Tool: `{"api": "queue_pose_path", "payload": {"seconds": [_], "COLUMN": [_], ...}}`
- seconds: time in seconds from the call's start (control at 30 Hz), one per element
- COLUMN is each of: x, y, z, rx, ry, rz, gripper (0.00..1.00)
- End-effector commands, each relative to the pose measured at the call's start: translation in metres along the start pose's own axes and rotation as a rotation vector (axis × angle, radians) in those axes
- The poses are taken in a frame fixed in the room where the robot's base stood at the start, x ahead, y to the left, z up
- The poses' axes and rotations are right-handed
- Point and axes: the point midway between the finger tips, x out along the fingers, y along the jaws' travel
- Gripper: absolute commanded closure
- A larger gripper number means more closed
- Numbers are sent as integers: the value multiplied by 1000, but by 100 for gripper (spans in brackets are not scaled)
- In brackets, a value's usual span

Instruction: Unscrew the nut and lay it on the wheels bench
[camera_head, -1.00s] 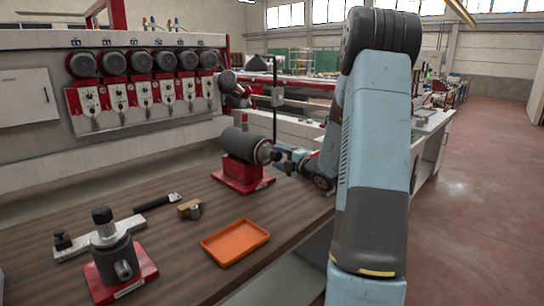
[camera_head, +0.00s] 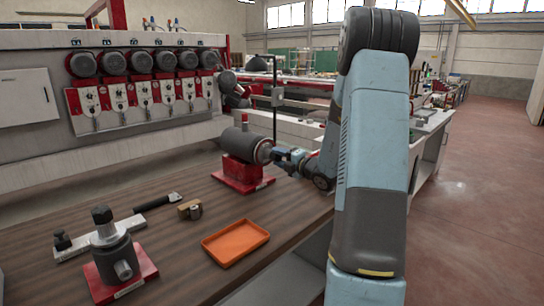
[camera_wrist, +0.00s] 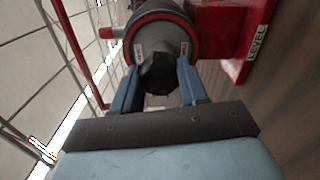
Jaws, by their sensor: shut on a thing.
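The nut (camera_wrist: 160,75) is a dark, faceted piece at the end of a grey shaft on the spindle unit. In the wrist view my gripper (camera_wrist: 158,78) has its two blue fingers shut on the nut, one on each side. In the head view my gripper (camera_head: 275,157) reaches the right end of the dark cylindrical spindle (camera_head: 238,143), which sits on a red base (camera_head: 243,176); the nut is hardly visible there. The wooden bench (camera_head: 180,235) carries this unit.
An orange tray (camera_head: 235,242) lies on the bench front. A second upright spindle on a red base (camera_head: 118,262), a brass-coloured block (camera_head: 190,209) and a black-handled tool (camera_head: 157,202) stand to the left. The grinding machine (camera_head: 140,90) runs along the back.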

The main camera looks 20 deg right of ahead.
Motion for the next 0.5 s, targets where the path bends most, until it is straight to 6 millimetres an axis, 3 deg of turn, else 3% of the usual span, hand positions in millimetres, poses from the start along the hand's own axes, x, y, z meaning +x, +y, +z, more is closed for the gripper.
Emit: {"api": "queue_pose_path", "payload": {"seconds": [0.5], "x": [0], "y": [0], "z": [0], "rx": [-544], "ry": [1], "rz": [1], "gripper": [94]}}
